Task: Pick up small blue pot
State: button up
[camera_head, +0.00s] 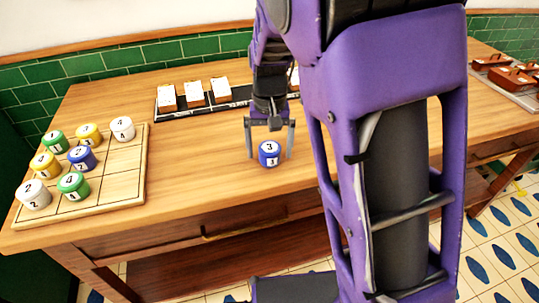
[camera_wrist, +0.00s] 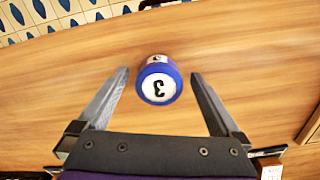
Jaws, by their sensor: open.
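In the wrist view the blue pot (camera_wrist: 159,81) lies between the tips of my two fingers, with a gap on each side. My gripper (camera_head: 270,156) is open and empty, its fingers pointing down on either side of the pot. It also shows in the wrist view (camera_wrist: 160,76). Another blue pot (camera_head: 82,158), marked 2, sits on the wooden grid board (camera_head: 112,191) at the left.
The board also holds several green, yellow and white pots. A dark rack (camera_head: 236,97) with white cards stands at the back, behind my gripper. Bare table (camera_head: 190,170) lies between the board and the single pot. The table's front edge is near the pot.

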jog(key=shift+f, duration=0.55)
jog(key=c, duration=1.6)
